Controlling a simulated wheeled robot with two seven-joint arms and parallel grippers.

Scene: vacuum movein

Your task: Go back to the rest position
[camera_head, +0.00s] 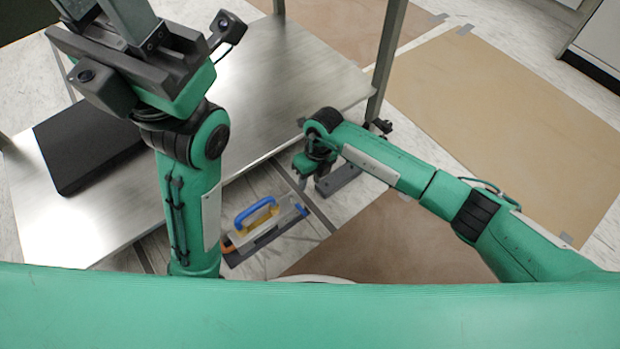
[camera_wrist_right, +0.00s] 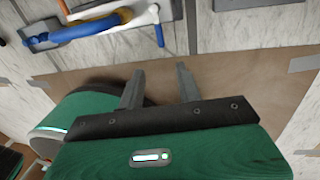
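My right gripper (camera_wrist_right: 161,88) shows two grey fingers spread apart with nothing between them in the right wrist view. In the head view its dark body (camera_head: 338,180) hangs low over the floor by the front edge of the metal table; its fingertips are hard to make out there. My left gripper (camera_head: 130,55) is raised at the upper left, above the table. Its dark body shows, but the state of its fingers cannot be made out. A tool with a blue handle (camera_head: 262,218) lies on the floor between the arms; it also shows in the right wrist view (camera_wrist_right: 85,28).
A metal table (camera_head: 290,65) stands in front of me, with a dark flat box (camera_head: 85,145) on its left part and a grey post (camera_head: 388,55) at its right. Brown sheets (camera_head: 510,125) are taped to the floor at the right. A white cabinet (camera_head: 598,45) stands at the far right.

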